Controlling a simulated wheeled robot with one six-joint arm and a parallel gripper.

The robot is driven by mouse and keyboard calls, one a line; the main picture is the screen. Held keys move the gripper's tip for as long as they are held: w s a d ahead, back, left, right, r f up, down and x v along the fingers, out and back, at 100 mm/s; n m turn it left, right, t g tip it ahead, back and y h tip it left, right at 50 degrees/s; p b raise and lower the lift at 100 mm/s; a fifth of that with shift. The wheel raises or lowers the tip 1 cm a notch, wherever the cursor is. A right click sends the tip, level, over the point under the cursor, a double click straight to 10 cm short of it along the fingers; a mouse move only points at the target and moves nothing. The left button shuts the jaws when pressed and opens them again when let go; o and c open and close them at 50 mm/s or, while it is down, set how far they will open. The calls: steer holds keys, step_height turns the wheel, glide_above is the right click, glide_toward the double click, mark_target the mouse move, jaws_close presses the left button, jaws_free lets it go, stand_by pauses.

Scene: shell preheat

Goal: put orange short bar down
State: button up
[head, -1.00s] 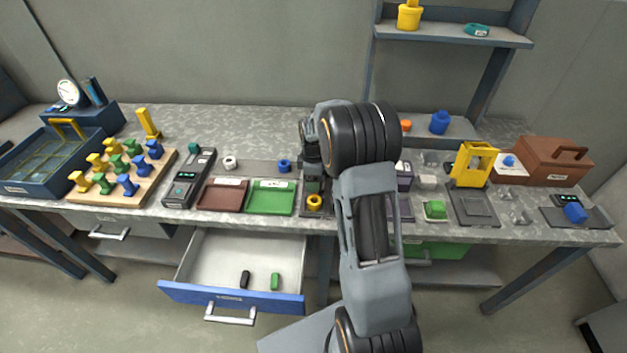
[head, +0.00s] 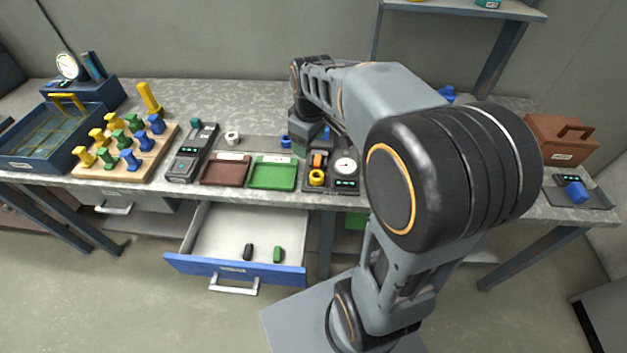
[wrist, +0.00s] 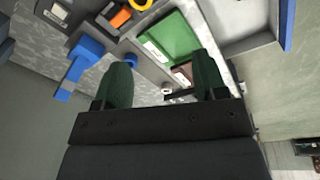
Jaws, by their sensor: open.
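The orange short bar (head: 319,158) sits on a dark fixture (head: 333,187) at the bench front, just behind a yellow ring (head: 317,177). In the wrist view the bar (wrist: 121,18) shows near the top edge beside the yellow ring (wrist: 140,4), clear of my fingers. My gripper (wrist: 163,82) is open, with its two green fingertips apart and nothing between them. In the head view my wrist is just behind the fixture; my fingers there are too hidden to tell.
A green tray (head: 273,172) and a brown tray (head: 226,170) lie left of the fixture. A blue T-shaped piece (wrist: 83,62) is near my fingers in the wrist view. The drawer (head: 235,268) below stands open. My arm hides the bench to the right.

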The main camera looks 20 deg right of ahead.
steer(key=s+a+f+m+t, duration=0.1)
steer(key=s+a+m, duration=0.1)
steer(key=s, duration=0.4)
steer(key=s+a+f+m+t, duration=0.1)
steer(key=s+a+m, duration=0.1)
steer(key=s+m, duration=0.2)
steer(key=shift+s+a+m, duration=0.35)
steer(key=shift+s+m, duration=0.05)
steer(key=shift+s, duration=0.95)
steer(key=shift+r+p, duration=0.5)
steer(key=shift+r, duration=0.25)
steer(key=shift+c, duration=0.4)
